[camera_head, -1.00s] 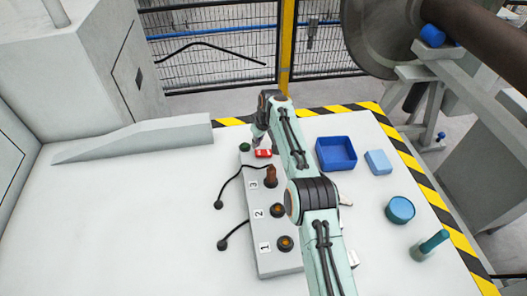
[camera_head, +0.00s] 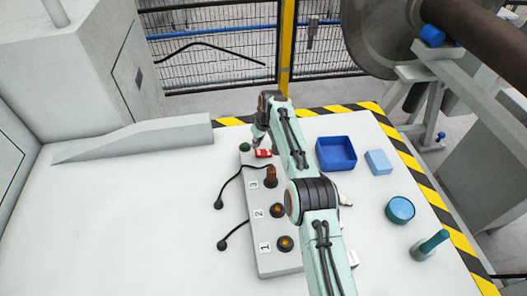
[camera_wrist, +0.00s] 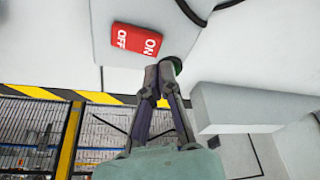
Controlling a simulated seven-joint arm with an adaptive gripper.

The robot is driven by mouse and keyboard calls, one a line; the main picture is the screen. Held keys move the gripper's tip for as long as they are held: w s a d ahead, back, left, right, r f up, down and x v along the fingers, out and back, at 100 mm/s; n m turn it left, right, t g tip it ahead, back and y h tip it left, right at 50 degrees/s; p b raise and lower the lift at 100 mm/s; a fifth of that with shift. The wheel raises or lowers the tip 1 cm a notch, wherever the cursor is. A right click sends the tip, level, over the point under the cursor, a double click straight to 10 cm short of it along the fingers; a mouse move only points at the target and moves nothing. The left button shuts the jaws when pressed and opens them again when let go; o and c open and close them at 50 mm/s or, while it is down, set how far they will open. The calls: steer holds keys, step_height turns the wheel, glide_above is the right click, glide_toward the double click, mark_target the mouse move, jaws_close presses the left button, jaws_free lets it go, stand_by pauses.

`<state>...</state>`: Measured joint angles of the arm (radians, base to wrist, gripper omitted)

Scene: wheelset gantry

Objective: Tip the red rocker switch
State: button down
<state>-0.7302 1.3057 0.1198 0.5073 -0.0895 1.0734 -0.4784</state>
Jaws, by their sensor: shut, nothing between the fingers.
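The red rocker switch (camera_head: 263,153) sits at the far end of the grey control panel (camera_head: 268,258), partly behind my arm in the head view. In the wrist view the red rocker (camera_wrist: 137,40) shows the words ON and OFF. My gripper (camera_head: 256,146) is just left of the switch in the head view. In the wrist view my gripper (camera_wrist: 164,68) is shut and empty, its tips close beside the rocker near its ON end. I cannot tell whether they touch it. A green button (camera_head: 244,147) is partly hidden behind the fingertips in the wrist view.
The panel also bears a brown knob (camera_head: 270,176) and orange-topped sockets (camera_head: 285,243) with numbers. Black cables (camera_head: 229,187) run off its left side. A blue bin (camera_head: 336,153), a light blue block (camera_head: 379,162) and a round blue container (camera_head: 400,209) stand right of my arm.

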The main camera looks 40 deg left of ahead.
mark_target(257, 153)
steer(key=shift+f, duration=1.4)
stand_by(0.9)
steer(key=shift+r, duration=3.55)
